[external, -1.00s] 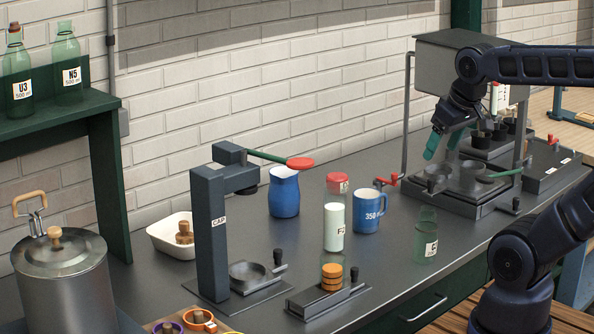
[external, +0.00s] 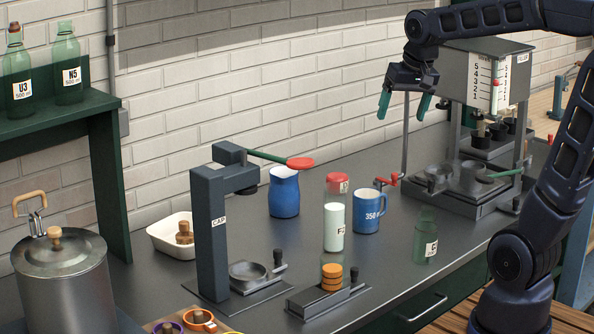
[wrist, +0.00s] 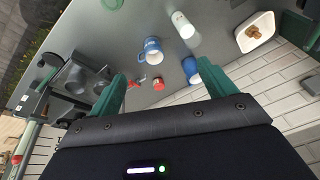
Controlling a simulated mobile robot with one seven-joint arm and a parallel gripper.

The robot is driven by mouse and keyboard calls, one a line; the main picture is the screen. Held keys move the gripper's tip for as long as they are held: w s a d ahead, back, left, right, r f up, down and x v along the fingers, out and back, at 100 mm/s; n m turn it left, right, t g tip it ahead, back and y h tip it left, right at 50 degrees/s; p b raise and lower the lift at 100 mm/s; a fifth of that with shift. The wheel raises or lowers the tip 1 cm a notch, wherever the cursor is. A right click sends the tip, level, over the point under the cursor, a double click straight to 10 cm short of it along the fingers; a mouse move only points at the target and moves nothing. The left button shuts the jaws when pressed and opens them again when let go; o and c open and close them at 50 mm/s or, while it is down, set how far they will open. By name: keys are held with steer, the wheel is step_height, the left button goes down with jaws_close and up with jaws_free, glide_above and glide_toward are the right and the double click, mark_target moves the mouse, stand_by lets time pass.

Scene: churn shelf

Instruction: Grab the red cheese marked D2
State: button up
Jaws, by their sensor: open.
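A red cylindrical piece (external: 338,182) with a small white label stands on the grey counter, partly hidden behind a white labelled cylinder (external: 334,228). Its label is too small to read, so I cannot confirm D2. In the wrist view the red piece (wrist: 158,84) shows far below, between my fingers. My gripper (external: 404,106) is open and empty, with green fingers pointing down, well above the counter behind the blue mug (external: 367,212). It also shows in the wrist view (wrist: 161,74).
A blue jug (external: 284,192) stands left of the red piece. A red-handled tap (external: 388,181) is close to the mug. A green bottle (external: 426,235), a grey column press (external: 209,230) and an orange stack (external: 331,278) stand nearby. A metal stand (external: 472,185) is at right.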

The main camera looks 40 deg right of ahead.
steer(key=w+d+f+m+g, duration=0.15)
steer(key=w+d+m, duration=0.25)
steer(key=w, duration=0.8)
steer(key=m+g, duration=0.2)
steer(key=m, duration=0.7)
glide_above(337, 176)
steer(key=f, duration=1.4)
steer(key=d+f, duration=0.1)
steer(key=f, duration=0.6)
steer(key=shift+f, duration=0.4)
steer(key=shift+w+d+f, duration=0.1)
steer(key=shift+f, duration=0.4)
step_height(337, 176, down, 4)
steer(key=shift+f, duration=0.1)
steer(key=shift+a+f, duration=0.15)
steer(key=shift+f, duration=0.85)
steer(key=shift+a+f, duration=0.2)
steer(key=shift+f, duration=0.85)
steer(key=shift+a+f, duration=0.15)
steer(key=shift+f, duration=0.85)
steer(key=c, duration=1.2)
steer(key=shift+o, duration=0.2)
steer(key=shift+r, duration=0.1)
